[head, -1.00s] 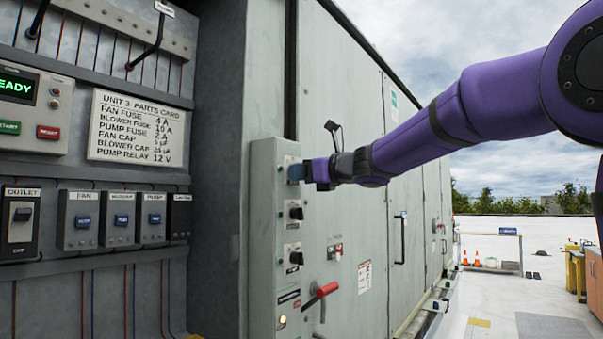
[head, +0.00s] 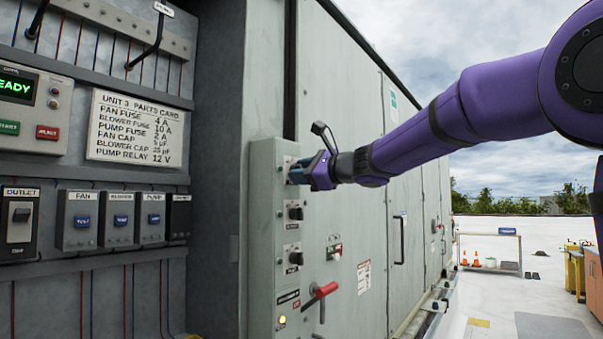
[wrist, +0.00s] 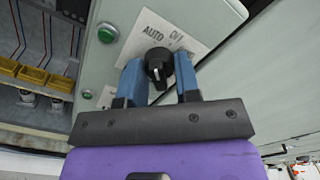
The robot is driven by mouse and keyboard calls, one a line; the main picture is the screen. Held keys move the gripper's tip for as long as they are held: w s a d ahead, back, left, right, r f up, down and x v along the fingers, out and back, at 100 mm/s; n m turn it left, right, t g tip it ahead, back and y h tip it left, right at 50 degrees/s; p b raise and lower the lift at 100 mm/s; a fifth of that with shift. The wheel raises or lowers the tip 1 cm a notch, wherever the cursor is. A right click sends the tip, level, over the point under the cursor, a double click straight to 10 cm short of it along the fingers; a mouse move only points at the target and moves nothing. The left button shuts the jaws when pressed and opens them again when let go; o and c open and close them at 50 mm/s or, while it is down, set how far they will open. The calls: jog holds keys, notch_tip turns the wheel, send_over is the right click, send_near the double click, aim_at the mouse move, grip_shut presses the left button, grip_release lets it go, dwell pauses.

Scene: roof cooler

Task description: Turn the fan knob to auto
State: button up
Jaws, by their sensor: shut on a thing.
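The black fan knob (wrist: 158,64) sits on a white label plate (wrist: 184,22) in the wrist view, with AUTO and OFF readable and other lettering partly covered. My gripper (wrist: 159,72) has its two blue fingers on either side of the knob and is shut on it. The pointer's exact setting is hard to tell. In the head view my gripper (head: 297,171) is at the top of the grey control box (head: 262,220), and its fingers hide the knob.
Two more black knobs (head: 296,213) (head: 296,258) sit below on the same box, with a red-handled lever (head: 324,290) under them. A green round button (wrist: 107,33) is left of the label plate. Breaker switches (head: 83,221) line the left panel.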

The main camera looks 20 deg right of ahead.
dwell(0.4)
jog(key=o, duration=0.9)
jog(key=v, duration=1.1)
jog(key=shift+w, duration=0.1)
jog(key=s+a+f+n+g+h, duration=0.1)
jog(key=s+a+f+n+g, duration=0.3)
jog(key=s+f+n, duration=0.3)
jog(key=s+d+f+n+g+h, duration=0.2)
jog(key=s+f+n+h, duration=0.2)
jog(key=s+f, duration=0.6)
jog(key=s+d+f+n+g+h, duration=0.2)
jog(key=s+f+n+h, duration=0.3)
jog(key=s+f+n, duration=0.4)
jog(key=s+f+g, duration=0.1)
jog(key=s+f, duration=0.1)
jog(key=s, duration=0.1)
jog(key=shift+s+d+f+h, duration=0.3)
